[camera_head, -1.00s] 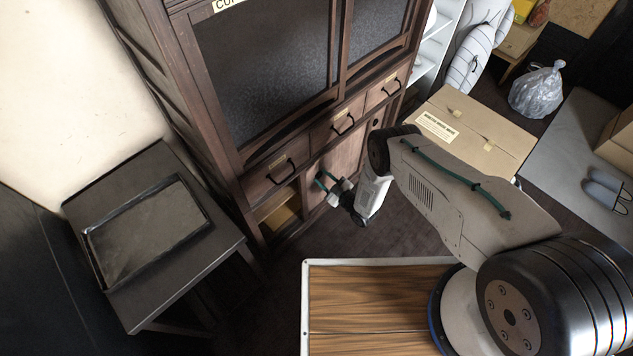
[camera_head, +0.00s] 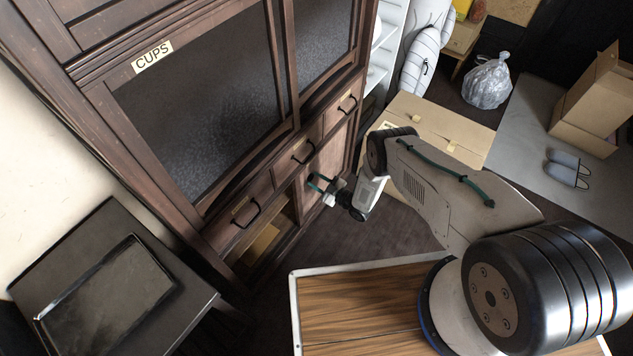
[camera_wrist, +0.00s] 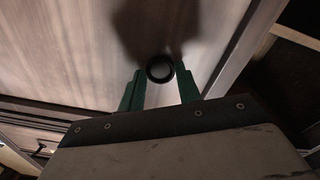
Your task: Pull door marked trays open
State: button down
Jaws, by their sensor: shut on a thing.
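The brown wooden cabinet (camera_head: 190,226) has a lower door panel (camera_head: 336,152) below its drawers. No "trays" marking is readable on it. My gripper (camera_head: 318,184) is at this panel. In the wrist view, its green fingers (camera_wrist: 160,88) stand on both sides of a round dark knob (camera_wrist: 160,68) on the pale wooden door face (camera_wrist: 70,55), and are shut on it. Left of the panel, the lower compartment is open, with a tan box (camera_head: 264,241) inside.
Drawers with black handles (camera_head: 303,153) run above the door. The upper glazed door carries a "CUPS" label (camera_head: 152,57). A dark side table with a tray (camera_head: 105,295) stands at left. A cardboard box (camera_head: 455,122) stands right of the cabinet. Dark floor lies between.

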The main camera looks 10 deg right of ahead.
jog(key=shift+s+a+f, duration=0.1)
jog(key=shift+s, duration=0.05)
jog(key=c, duration=1)
grip_release()
jog(key=shift+a, duration=0.15)
jog(key=shift+s+d, duration=0.1)
jog(key=shift+d, duration=0.35)
jog(key=v, duration=0.7)
jog(key=shift+a, duration=0.1)
